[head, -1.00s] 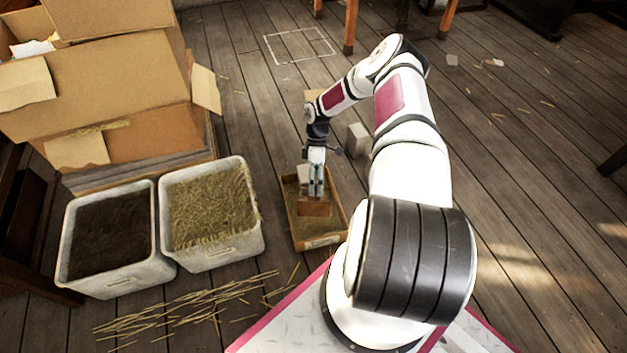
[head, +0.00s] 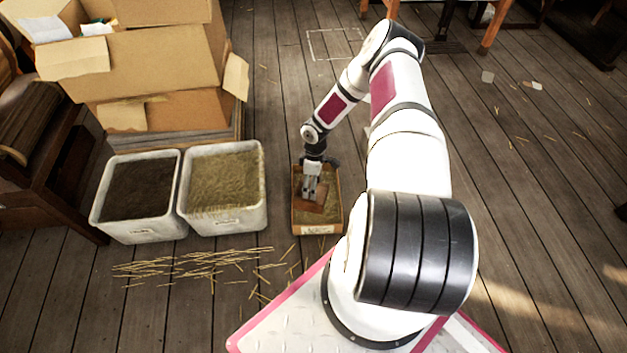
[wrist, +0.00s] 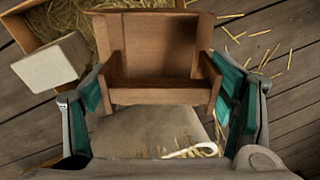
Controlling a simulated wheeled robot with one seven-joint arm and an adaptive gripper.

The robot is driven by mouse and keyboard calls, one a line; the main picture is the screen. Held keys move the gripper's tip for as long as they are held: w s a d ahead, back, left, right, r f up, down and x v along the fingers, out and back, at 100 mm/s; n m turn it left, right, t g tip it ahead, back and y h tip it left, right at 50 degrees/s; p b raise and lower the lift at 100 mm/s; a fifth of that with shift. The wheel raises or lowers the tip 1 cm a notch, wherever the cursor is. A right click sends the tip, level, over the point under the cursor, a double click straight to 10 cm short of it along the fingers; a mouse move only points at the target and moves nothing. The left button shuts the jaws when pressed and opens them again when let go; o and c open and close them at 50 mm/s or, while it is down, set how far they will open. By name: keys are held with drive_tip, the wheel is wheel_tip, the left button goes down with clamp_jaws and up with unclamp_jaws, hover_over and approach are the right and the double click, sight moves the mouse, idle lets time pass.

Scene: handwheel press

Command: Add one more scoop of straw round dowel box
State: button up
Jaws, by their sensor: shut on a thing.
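My gripper (head: 311,190) is shut on a brown wooden scoop (head: 313,206), which is tilted over the shallow box in the head view. In the wrist view, the scoop (wrist: 155,55) sits between the teal-padded fingers of my gripper (wrist: 163,95); I see no straw in its visible inside. The shallow box (head: 317,229) stands on the floor, with a tan filling and a label on its front. The wrist view shows part of a box (wrist: 18,28) with straw and a pale block (wrist: 52,65) at its edge. A dowel cannot be made out.
A white bin of straw (head: 226,219) stands left of the shallow box, with a white bin of dark material (head: 140,230) beside it. Cardboard boxes (head: 160,60) are stacked behind. Loose straw (head: 195,262) lies on the floor in front. The floor at right is mostly clear.

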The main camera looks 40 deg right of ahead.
drive_tip(key=shift+s+a+r+p, duration=0.25)
drive_tip(key=shift+r+p, duration=0.25)
drive_tip(key=shift+p, duration=0.65)
drive_tip(key=shift+w+a+f+h+b, duration=0.15)
drive_tip(key=shift+h+b, duration=0.35)
drive_tip(key=shift+b, duration=0.6)
drive_tip(key=shift+s+a+r+t+b, duration=0.25)
drive_tip(key=shift+r+t+b, duration=0.2)
drive_tip(key=shift+b, duration=0.8)
drive_tip(key=shift+s+r, duration=0.1)
drive_tip(key=shift+r, duration=0.05)
drive_tip(key=shift+r, duration=0.1)
